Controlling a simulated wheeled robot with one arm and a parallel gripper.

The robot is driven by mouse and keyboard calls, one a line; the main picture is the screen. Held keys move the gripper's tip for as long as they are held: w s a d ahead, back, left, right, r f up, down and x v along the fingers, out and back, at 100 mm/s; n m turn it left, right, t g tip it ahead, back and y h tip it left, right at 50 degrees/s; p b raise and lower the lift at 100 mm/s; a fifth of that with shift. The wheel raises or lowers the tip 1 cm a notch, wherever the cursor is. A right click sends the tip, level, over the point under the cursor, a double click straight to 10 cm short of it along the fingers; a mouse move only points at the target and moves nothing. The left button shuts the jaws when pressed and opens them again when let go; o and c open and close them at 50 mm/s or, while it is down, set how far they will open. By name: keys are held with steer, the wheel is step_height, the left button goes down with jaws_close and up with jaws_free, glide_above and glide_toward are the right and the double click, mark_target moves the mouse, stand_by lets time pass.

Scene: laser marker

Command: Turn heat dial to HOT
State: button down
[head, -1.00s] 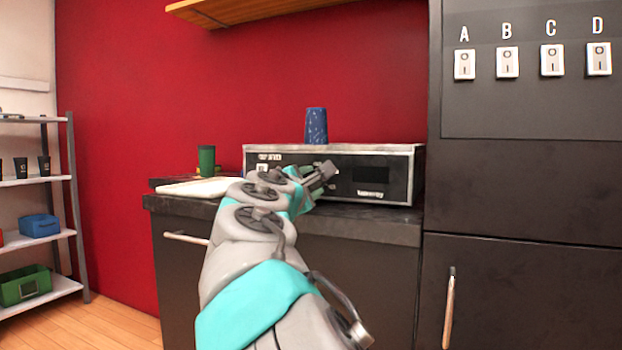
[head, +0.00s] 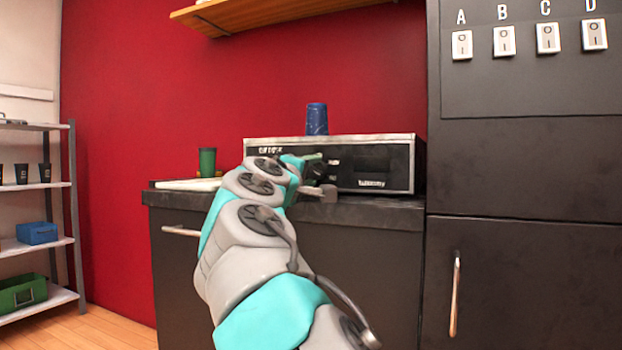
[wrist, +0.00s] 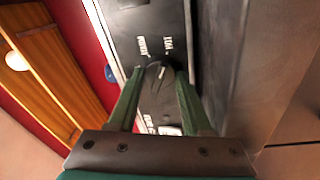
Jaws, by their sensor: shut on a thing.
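The laser marker (head: 375,150) is a dark-fronted box with a pale top on the counter. Its black heat dial (wrist: 158,72) sits between my gripper's green fingers in the wrist view. My gripper (wrist: 160,74) is shut on the dial, with a finger on either side. A light pointer mark on the dial slants up and to the right, roughly towards the right-hand of two white labels, which are too blurred to read surely. In the head view my gripper (head: 322,170) is at the panel's front and hides the dial.
A blue cup (head: 317,119) stands upside down on the machine. A green cup (head: 207,161) stands on the counter (head: 375,213) at left. A dark cabinet (head: 530,170) with lettered switches rises close on the right. Shelves (head: 40,186) are at far left.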

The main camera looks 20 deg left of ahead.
steer(key=shift+f, duration=0.1)
stand_by(0.3)
steer(key=shift+c, duration=1.7)
jaws_free()
steer(key=s+b, duration=0.2)
steer(key=s, duration=0.5)
steer(key=shift+s+f, duration=0.3)
steer(key=shift+s, duration=0.05)
